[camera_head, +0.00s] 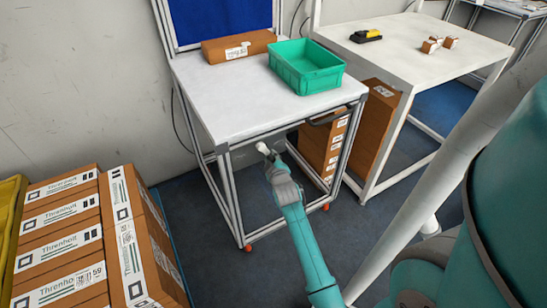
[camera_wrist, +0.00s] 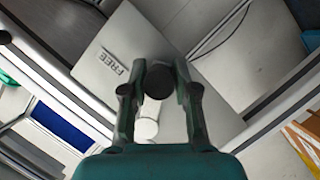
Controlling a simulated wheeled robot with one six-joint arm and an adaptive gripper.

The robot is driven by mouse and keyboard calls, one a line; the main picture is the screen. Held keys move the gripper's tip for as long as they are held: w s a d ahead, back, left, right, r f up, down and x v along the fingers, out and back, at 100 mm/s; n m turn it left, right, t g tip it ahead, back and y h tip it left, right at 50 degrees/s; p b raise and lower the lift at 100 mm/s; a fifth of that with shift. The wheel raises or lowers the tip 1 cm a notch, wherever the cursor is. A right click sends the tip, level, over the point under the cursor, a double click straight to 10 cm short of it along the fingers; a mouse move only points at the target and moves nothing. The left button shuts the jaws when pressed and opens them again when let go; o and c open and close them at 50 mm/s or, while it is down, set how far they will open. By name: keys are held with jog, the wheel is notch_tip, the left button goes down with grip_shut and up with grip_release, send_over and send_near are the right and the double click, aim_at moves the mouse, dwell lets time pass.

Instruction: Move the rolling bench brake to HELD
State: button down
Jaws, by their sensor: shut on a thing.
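The rolling bench (camera_head: 235,110) has a white top, a metal frame and red-marked casters. My gripper (camera_head: 266,154) is low at the bench's front side, below the top. In the wrist view my gripper (camera_wrist: 160,88) has its fingers on either side of a brake handle with a dark round part (camera_wrist: 160,80) and a pale cylinder (camera_wrist: 147,126), and is shut on it. A grey plate behind carries the label FREE (camera_wrist: 115,66), left of the handle. No HELD label is readable. In the head view the fingers and handle are too small to tell apart clearly.
A green crate (camera_head: 305,78) and a brown carton (camera_head: 238,47) stand on the bench. A second white table (camera_head: 410,50) stands to the right, with tall cartons (camera_head: 375,125) between. Stacked cartons (camera_head: 95,235) fill the lower left. Dark floor is open in front of the bench.

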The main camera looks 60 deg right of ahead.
aim_at(248, 160)
jog(key=a+m+y, duration=0.1)
jog(key=w+a+m, duration=0.1)
jog(key=shift+w+f+m+y, duration=0.1)
jog(key=shift+f+m+y, duration=0.2)
jog(key=shift+y, duration=0.1)
jog(key=shift+w+a+m+t+y, duration=0.3)
jog(key=shift+a+m+y, duration=0.1)
jog(key=shift+m, duration=0.2)
jog(key=shift+w+a+m+t+y, duration=0.3)
jog(key=shift+a+m+y, duration=0.1)
jog(key=shift+m, duration=0.2)
jog(key=shift+w+a+r+m+t+y, duration=0.2)
jog(key=shift+a+m+y, duration=0.2)
jog(key=shift+m, duration=0.2)
jog(key=shift+w+a+r+m+t+y, duration=0.2)
jog(key=shift+a+m+y, duration=0.15)
jog(key=shift+m, duration=0.25)
jog(key=shift+w+a+r+m+t+y, duration=0.35)
jog(key=shift+a+r+m+t+y, duration=0.2)
jog(key=shift+m, duration=0.35)
jog(key=c, duration=0.9)
grip_release()
jog(key=shift+f, duration=0.1)
jog(key=shift+s, duration=0.15)
